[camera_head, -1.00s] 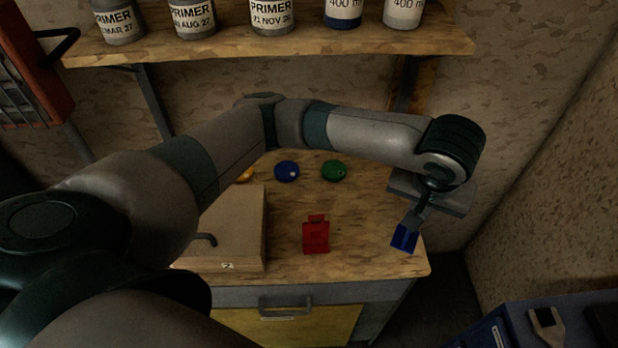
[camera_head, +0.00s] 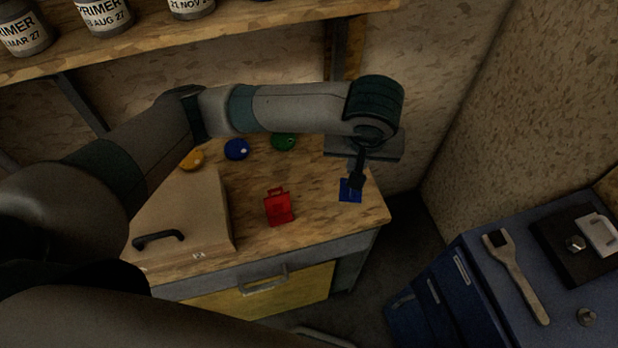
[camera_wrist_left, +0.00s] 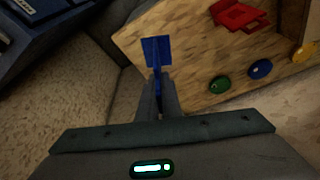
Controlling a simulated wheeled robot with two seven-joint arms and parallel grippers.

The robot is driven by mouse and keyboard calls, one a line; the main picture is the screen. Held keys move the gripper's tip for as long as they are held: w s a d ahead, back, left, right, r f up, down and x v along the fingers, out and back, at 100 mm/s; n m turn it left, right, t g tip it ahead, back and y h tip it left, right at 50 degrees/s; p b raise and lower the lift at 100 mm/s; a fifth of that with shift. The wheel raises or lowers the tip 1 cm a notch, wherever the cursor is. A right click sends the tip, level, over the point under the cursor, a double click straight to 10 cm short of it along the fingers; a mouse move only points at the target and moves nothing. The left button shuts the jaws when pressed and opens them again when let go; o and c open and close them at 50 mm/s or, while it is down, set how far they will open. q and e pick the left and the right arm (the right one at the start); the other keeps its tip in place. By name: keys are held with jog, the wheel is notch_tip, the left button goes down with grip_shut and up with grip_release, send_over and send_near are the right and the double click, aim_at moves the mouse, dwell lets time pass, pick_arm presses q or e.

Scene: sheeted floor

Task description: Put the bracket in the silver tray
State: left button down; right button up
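My left gripper (camera_head: 354,181) is shut on a blue bracket (camera_head: 349,192), over or near the right end of the wooden bench top. The left wrist view shows the fingers (camera_wrist_left: 158,98) together on the bracket's lower part, with its flat blue plate (camera_wrist_left: 157,50) standing out beyond the tips. A red bracket-like piece (camera_head: 278,208) stands on the bench to the left of the gripper; it also shows in the wrist view (camera_wrist_left: 238,15). I cannot make out a silver tray in these frames. My right gripper is not in view.
A tan box (camera_head: 190,215) with a dark handle fills the bench's left. Yellow (camera_head: 192,160), blue (camera_head: 237,149) and green (camera_head: 284,142) round pieces lie at the back. A blue cabinet (camera_head: 450,290) stands at right, holding a wrench-like tool (camera_head: 517,277) and a black plate (camera_head: 572,246).

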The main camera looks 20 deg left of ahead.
pick_arm(q)
jog(key=w+a+f+p, duration=0.1)
jog(key=a+f+p, duration=0.1)
jog(key=a+f, duration=0.3)
jog(key=a, duration=0.4)
jog(key=shift+w+a+f, duration=0.2)
jog(key=shift+a+f, duration=0.05)
jog(key=shift+f, duration=0.1)
jog(key=shift+f+p, duration=1)
jog(key=shift+f, duration=1)
